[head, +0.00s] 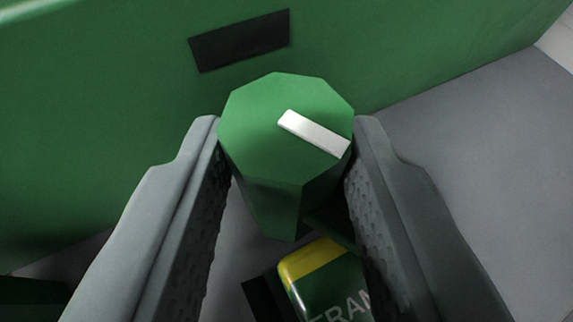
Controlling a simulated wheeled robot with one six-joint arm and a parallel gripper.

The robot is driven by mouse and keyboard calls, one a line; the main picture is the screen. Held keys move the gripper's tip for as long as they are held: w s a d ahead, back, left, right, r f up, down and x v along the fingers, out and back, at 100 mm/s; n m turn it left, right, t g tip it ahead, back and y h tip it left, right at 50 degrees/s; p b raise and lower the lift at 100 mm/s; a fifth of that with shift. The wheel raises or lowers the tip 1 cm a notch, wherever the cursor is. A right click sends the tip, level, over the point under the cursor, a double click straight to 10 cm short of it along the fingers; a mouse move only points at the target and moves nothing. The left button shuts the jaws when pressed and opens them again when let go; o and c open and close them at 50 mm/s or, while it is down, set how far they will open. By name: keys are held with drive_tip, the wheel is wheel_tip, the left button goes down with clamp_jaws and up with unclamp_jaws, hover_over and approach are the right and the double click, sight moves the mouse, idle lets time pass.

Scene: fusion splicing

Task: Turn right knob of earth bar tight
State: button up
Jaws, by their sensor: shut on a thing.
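The green knob (265,125) is a faceted block with a white pointer bar (315,134) on its top face. The pointer runs from near the middle of the face toward its lower right edge. My gripper (286,130) is shut on the knob, with one grey finger against its left side and the other against its right side. The knob's foot is partly hidden by its own body and the fingers. From this one view I cannot tell whether it is the right knob, and no other knob shows.
A large green surface (100,130) with a dark rectangular patch (240,40) stands just behind the knob. A green and yellow object with partial white lettering (315,275) lies below, between the fingers. Grey floor or panel (480,150) is clear at the right.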

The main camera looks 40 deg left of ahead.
drive_tip(key=o, duration=1)
